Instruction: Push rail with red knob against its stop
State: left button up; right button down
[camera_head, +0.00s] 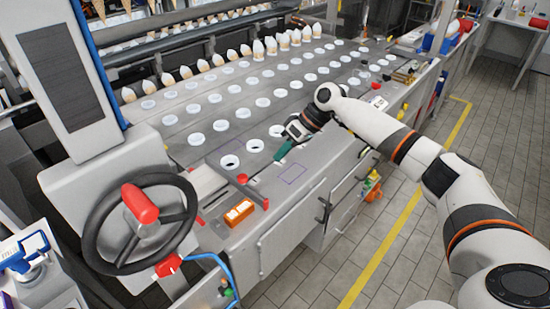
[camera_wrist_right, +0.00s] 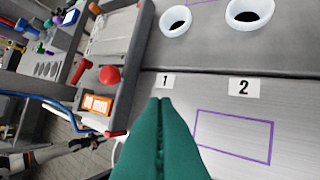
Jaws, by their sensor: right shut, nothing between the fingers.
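A small red knob (camera_head: 242,178) stands on the machine top beside a pale grey rail-like piece (camera_head: 207,184). In the right wrist view the red knob (camera_wrist_right: 109,75) is left of my fingers, at the near end of the grey piece (camera_wrist_right: 112,35). My right gripper (camera_head: 281,155) is to the right of the knob in the head view, apart from it. Its green fingers (camera_wrist_right: 161,101) are shut and empty, above the metal top near the labels 1 and 2. I cannot make out the stop. My left gripper is not in view.
An orange box (camera_head: 239,213) sits near the front edge. A black handwheel (camera_head: 140,228) with a red grip is at left. Rows of white cups (camera_head: 229,161) fill the table behind. The metal around the purple outline (camera_head: 291,173) is bare.

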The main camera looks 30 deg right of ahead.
jog(key=p+x, duration=0.1)
jog(key=x, duration=0.6)
jog(key=shift+a+p, duration=0.2)
jog(key=shift+p, duration=0.2)
jog(key=a+p, duration=0.1)
jog(key=s+a+p, duration=0.1)
jog(key=a, duration=0.1)
jog(key=shift+f, duration=0.2)
jog(key=shift+s+a+f, duration=0.1)
jog(key=shift+s+a, duration=0.1)
jog(key=shift+a, duration=0.2)
jog(key=shift+f, duration=0.1)
